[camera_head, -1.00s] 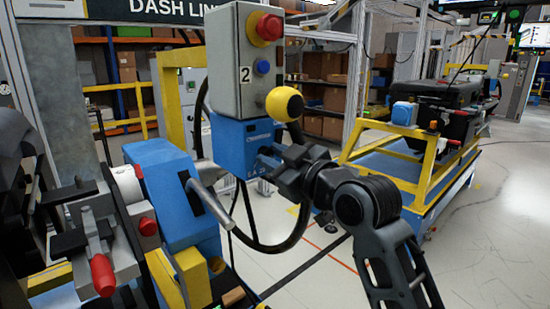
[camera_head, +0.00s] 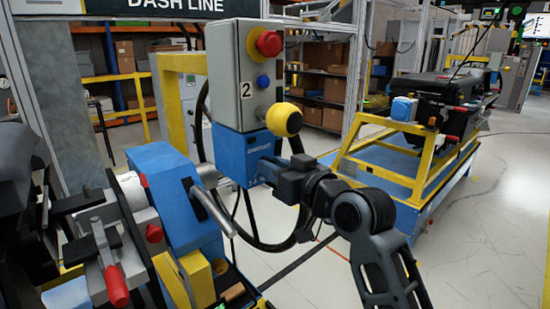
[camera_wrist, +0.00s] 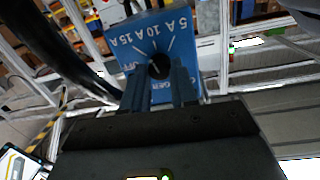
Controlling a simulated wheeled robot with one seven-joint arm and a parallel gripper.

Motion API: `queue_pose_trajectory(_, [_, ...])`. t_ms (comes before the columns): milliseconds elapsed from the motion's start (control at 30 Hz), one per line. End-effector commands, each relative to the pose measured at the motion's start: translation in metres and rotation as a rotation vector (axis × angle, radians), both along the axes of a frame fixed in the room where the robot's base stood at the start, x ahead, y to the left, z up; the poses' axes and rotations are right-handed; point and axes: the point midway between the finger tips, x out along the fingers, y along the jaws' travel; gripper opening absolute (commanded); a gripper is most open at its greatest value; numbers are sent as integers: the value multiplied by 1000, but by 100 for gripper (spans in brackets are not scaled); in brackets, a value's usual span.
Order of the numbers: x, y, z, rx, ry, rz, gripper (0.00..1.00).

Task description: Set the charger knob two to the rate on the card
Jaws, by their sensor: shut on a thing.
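The blue charger box (camera_head: 229,158) hangs under a grey control box (camera_head: 225,75) marked 2. In the wrist view the charger's blue face (camera_wrist: 197,50) carries white marks reading 5 A, 10 A and 15 A around a dark round knob (camera_wrist: 160,68). My gripper (camera_head: 262,168) reaches the face from the right. In the wrist view my gripper (camera_wrist: 159,82) has one finger on each side of the knob and is shut on it. The fingers partly cover the lower lettering. Which mark the knob points to cannot be told. I cannot make out a rate card.
A red stop button (camera_head: 269,43), a blue button (camera_head: 263,81) and a yellow ball (camera_head: 284,119) are close above my gripper. A metal bar (camera_head: 213,211) sticks out at lower left. A black cable loops behind. A yellow-railed cart (camera_head: 415,165) stands to the right.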

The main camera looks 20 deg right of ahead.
Motion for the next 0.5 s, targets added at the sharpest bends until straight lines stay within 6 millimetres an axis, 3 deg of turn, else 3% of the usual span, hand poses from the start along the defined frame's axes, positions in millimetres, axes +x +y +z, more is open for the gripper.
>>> queue_pose_trajectory(500, [0, -1, 1, 206, 66, -1, 0])
